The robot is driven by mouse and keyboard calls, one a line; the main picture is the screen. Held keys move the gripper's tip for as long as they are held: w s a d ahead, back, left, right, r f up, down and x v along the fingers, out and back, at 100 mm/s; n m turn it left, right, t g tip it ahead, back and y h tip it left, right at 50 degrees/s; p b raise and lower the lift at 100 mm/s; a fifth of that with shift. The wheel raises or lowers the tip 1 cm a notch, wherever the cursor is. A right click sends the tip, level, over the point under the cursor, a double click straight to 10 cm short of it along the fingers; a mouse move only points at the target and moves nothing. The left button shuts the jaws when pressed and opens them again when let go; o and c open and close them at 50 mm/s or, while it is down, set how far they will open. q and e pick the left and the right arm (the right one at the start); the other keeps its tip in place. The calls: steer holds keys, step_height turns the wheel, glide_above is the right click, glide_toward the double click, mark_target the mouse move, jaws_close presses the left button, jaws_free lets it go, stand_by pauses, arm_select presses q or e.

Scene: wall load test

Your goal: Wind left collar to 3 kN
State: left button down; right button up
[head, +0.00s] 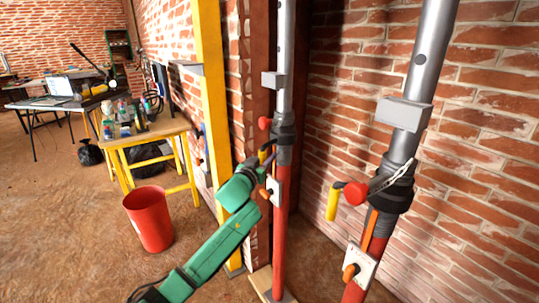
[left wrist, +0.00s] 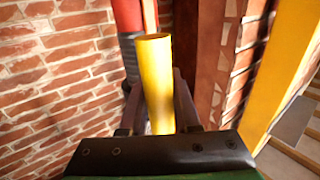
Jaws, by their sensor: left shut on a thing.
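The left prop (head: 280,225) is a red tube with a grey inner tube above. Its dark left collar (head: 285,130) has a red knob (head: 264,123) at its side. My green left arm reaches up to it, with the left gripper (head: 266,158) just below the collar. In the left wrist view, the left gripper (left wrist: 157,105) is shut on the collar's yellow handle (left wrist: 157,75), which stands between its fingers. The prop's red tube (left wrist: 127,15) shows behind the handle. A grey box (head: 273,80) sits on the upper tube, too small to read. My right gripper is out of view.
A second prop (head: 378,232) stands close on the right, with its own dark collar (head: 393,185) and yellow handle (head: 334,200). A yellow post (head: 210,90) and brick wall (head: 480,150) flank the props. A red bucket (head: 150,220) and yellow bench (head: 150,133) stand left.

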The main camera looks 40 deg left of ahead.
arm_select(q)
steer(key=shift+a+r, duration=0.1)
steer(key=shift+a, duration=0.25)
steer(key=shift+a+p, duration=0.15)
steer(key=shift+p, duration=0.2)
stand_by(0.3)
steer(key=c, duration=0.6)
jaws_free()
steer(key=shift+w, duration=0.1)
